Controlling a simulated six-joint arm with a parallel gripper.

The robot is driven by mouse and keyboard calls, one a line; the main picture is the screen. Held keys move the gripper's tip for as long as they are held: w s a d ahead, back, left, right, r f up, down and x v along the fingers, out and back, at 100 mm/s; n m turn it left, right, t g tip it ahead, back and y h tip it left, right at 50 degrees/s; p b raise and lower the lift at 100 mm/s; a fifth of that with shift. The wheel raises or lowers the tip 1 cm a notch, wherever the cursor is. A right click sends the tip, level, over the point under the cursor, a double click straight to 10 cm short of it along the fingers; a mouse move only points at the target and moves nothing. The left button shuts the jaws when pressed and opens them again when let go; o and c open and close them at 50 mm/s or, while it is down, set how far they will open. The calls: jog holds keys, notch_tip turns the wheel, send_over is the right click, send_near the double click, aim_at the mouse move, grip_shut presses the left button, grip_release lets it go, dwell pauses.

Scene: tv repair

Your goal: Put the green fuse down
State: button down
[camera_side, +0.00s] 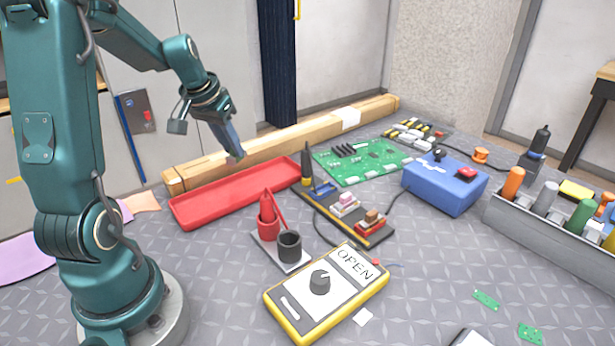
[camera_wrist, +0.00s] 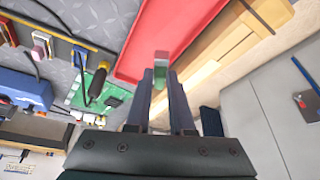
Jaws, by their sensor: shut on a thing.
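My gripper (camera_side: 234,150) points down and hangs in the air near the back edge of the red tray. In the wrist view my gripper (camera_wrist: 161,78) is shut on the green fuse (camera_wrist: 160,73), a small piece with a pale grey end between the fingertips. In the side view I cannot make out the fuse. The red tray (camera_side: 225,201) is long, shallow and looks empty. It also shows in the wrist view (camera_wrist: 140,40), beyond the fingertips. How high the fuse is above it I cannot tell.
A wooden beam (camera_side: 283,141) runs behind the tray. The green circuit board (camera_side: 350,171) and a blue box (camera_side: 440,184) are to its right. A yellow meter (camera_side: 327,290) reading OPEN and a holder with red and black cups (camera_side: 290,247) stand in front.

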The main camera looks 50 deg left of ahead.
aim_at(234, 158)
dwell(0.4)
jog(key=n, duration=0.2)
jog(key=shift+s+a+n+g+y, duration=0.15)
jog(key=shift+s+n+g+y, duration=0.15)
jog(key=shift+y, duration=0.1)
jog(key=shift+w+n+y, duration=0.1)
jog(key=shift+n+y, duration=0.2)
jog(key=shift+n, duration=0.5)
jog(key=shift+w+f+g, duration=0.2)
jog(key=shift+f+g, duration=0.05)
jog(key=shift+g, duration=0.05)
jog(key=f, duration=0.3)
jog(key=shift+w+d+f, duration=0.1)
jog(key=shift+d+f, duration=0.2)
jog(key=shift+d, duration=0.05)
jog(key=shift+f, duration=2)
jog(key=shift+f, duration=0.15)
jog(key=c, duration=0.8)
grip_release()
